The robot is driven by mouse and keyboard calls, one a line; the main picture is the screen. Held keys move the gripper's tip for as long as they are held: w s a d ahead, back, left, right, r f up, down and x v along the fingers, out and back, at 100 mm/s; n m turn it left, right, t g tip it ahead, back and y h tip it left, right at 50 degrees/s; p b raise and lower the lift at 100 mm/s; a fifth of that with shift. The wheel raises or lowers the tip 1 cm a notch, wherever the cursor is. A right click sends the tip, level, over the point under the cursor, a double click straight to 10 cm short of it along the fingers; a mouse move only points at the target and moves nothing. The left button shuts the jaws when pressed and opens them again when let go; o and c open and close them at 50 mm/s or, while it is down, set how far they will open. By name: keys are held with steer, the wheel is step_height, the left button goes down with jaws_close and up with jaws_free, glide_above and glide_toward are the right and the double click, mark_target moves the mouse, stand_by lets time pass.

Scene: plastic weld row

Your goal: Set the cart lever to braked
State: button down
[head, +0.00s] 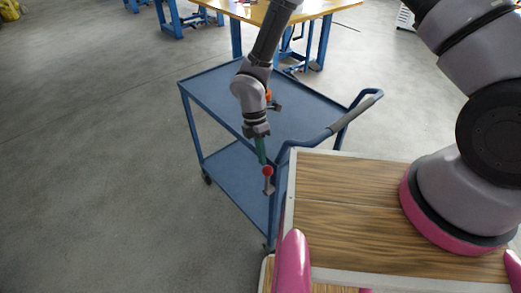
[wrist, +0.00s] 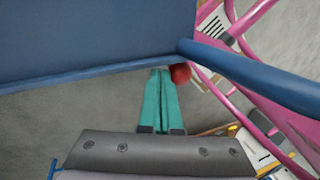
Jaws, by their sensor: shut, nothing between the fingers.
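The blue two-shelf cart (head: 222,92) stands in front of me, with a grey-gripped push handle (head: 357,114) at its right end. Its lever shows as a red ball knob (head: 267,171) on a short grey stem near the cart's near corner. My gripper (head: 262,161) has green fingers pointing down, shut and empty, right at the knob. In the wrist view the shut fingertips (wrist: 161,72) lie just left of the red knob (wrist: 180,73), under the cart's blue edge. I cannot tell whether they touch it. The lever's stem is hidden in the wrist view.
My wood-topped base lies close to the cart's right side. A small orange and dark item (head: 271,101) is on the cart's top shelf, partly behind my arm. A workbench (head: 275,13) with blue legs stands behind the cart. The floor to the left is clear.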

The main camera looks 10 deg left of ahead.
mark_target(274, 166)
steer(key=s+d, duration=0.3)
steer(key=d, duration=0.1)
steer(key=shift+s+d+r, duration=0.15)
steer(key=shift+s+d, duration=0.05)
steer(key=shift+s, duration=0.15)
steer(key=v, duration=1.1)
stand_by(0.3)
steer(key=a+m+t, duration=0.1)
steer(key=m, duration=0.4)
steer(key=s+a+r+m, duration=0.1)
steer(key=a+m, duration=0.1)
steer(key=m, duration=0.3)
steer(key=s+a+m+t, duration=0.1)
steer(key=m, duration=0.3)
steer(key=shift+a+r+m+t+h, duration=0.15)
steer(key=shift+a+m+t+h, duration=0.15)
steer(key=shift+a+m, duration=0.1)
